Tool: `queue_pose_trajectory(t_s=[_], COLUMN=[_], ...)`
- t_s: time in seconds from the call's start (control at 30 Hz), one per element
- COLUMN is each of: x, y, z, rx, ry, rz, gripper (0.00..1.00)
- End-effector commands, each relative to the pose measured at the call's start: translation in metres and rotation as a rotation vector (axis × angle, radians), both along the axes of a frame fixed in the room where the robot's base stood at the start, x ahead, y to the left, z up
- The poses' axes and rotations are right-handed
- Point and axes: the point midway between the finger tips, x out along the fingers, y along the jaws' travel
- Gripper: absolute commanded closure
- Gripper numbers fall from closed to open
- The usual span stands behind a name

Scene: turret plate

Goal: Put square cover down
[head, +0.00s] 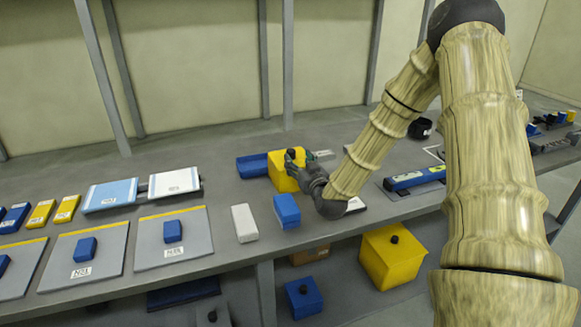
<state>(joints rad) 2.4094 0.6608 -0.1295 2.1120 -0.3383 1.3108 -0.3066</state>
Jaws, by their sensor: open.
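The square cover looks to be the yellow box-shaped piece (280,183) with a dark knob on top, on the grey bench in the head view. It appears upright. My gripper (295,157) is open at the knob, with its fingers close around or beside it; I cannot tell whether they touch. The gripper and wrist hide the cover's right side. What lies directly under the cover is hidden.
A flat blue piece (252,166) lies just left of the cover. A blue block (287,211) and a white block (244,223) stand in front. A blue bar (408,181) lies to the right. Below the bench is a larger yellow knobbed box (388,262). The bench's back is clear.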

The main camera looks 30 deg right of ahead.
Motion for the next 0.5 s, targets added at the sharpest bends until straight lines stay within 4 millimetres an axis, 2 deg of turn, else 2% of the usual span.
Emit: queue_pose_trajectory(t_s=[0.1, 0.37, 0.5], x=[0.013, 0.028, 0.046], y=[-0.004, -0.007, -0.011], z=[0.001, 0.001, 0.001], rx=[-0.001, -0.001, -0.001], ry=[-0.001, -0.001, 0.000], rz=[-0.001, -0.001, 0.000], gripper=[0.45, 0.45, 0.45])
